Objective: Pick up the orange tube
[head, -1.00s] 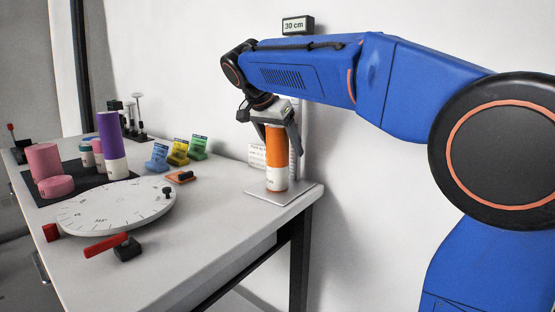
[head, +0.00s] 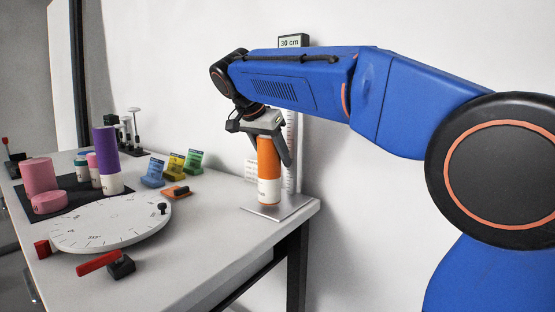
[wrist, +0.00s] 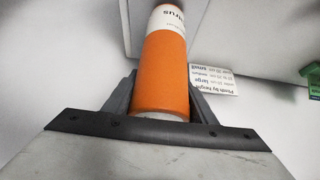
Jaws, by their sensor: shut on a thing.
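The orange tube (head: 268,158) is upright, with a white lower band carrying dark print. It stands at or just over a grey metal plate (head: 293,203) at the table's near right corner; I cannot tell if there is a small gap under it. My gripper (head: 266,148) comes from above, shut on the tube's upper part, one finger on each side. In the wrist view the orange tube (wrist: 163,75) lies between the two fingers (wrist: 160,98), its white band pointing away.
A ruler post with a "30 cm" sign (head: 290,41) stands behind the tube, close to the wall. A white dial turntable (head: 110,222), a purple tube (head: 106,155), pink cylinders (head: 38,177) and coloured small stands (head: 174,165) occupy the table's left. A red lever (head: 98,263) sits in front.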

